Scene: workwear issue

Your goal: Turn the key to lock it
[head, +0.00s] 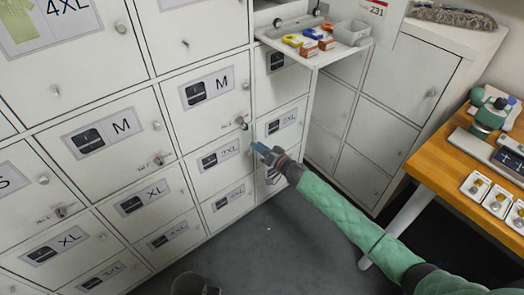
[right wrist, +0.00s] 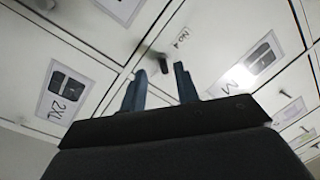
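A small dark key (head: 242,122) sits in the lock at the lower right of a white locker door marked M (head: 208,88). In the right wrist view the key (right wrist: 163,62) shows as a dark upright shape beside handwriting. My right gripper (head: 261,149) has blue fingers and is just below and right of the key in the head view. In the right wrist view its fingers (right wrist: 159,86) are apart, with the key ahead of the gap and nothing visibly held. The exact turn of the key is too small to tell.
Other locker doors with knobs, some with keys (head: 160,159), surround this one. A shelf (head: 312,57) with colored items juts out above. A wooden table (head: 455,165) with several tagged items stands at the right. Grey floor (head: 270,250) is open below.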

